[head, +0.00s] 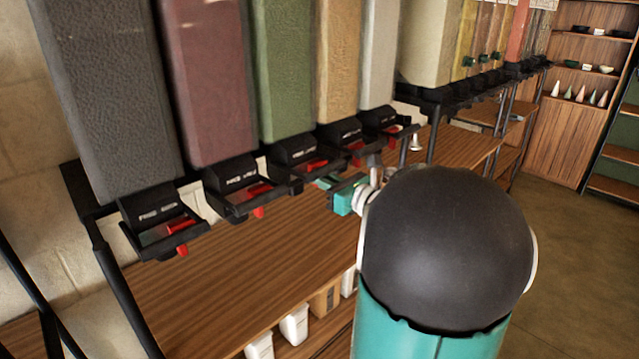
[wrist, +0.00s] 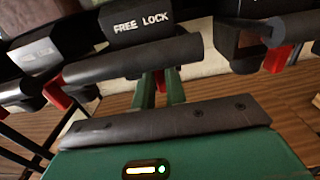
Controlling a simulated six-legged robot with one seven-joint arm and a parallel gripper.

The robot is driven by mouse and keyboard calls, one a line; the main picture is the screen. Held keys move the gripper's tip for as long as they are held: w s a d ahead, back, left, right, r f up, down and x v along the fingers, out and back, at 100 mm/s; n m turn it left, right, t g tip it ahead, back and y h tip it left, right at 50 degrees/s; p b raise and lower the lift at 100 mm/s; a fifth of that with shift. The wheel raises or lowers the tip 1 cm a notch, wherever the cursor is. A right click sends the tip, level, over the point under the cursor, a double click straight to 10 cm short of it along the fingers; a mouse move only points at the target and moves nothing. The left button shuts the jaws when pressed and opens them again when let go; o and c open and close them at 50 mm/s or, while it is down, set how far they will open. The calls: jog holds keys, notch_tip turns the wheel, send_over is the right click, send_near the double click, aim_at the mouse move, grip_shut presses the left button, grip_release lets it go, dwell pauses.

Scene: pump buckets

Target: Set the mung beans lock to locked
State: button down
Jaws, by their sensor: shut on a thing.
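The green dispenser (head: 284,75), whose colour fits mung beans, hangs in the row with a black outlet (head: 294,150) under it. A red piece (head: 317,165) shows on this outlet. In the wrist view the outlet face (wrist: 138,27) reads FREE LOCK, above a dark bar. My gripper (head: 328,182) reaches this outlet from the front right. Its green fingers (wrist: 160,88) are below the bar, shut on a small red lock tab (wrist: 160,79), which lies roughly under the word LOCK. The fingers hide most of the tab.
Neighbouring outlets with red tabs (head: 258,212) and (head: 182,250) are close on the left, and more outlets continue on the right. A wooden shelf (head: 230,265) runs below, with white containers (head: 294,325) under it. Open floor (head: 570,270) lies at right.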

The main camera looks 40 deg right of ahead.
jog(key=shift+d, duration=0.2)
jog(key=c, duration=1.4)
grip_release()
jog(key=shift+d, duration=0.15)
jog(key=shift+c, duration=0.2)
jog(key=s, duration=1.4)
jog(key=shift+w, duration=0.1)
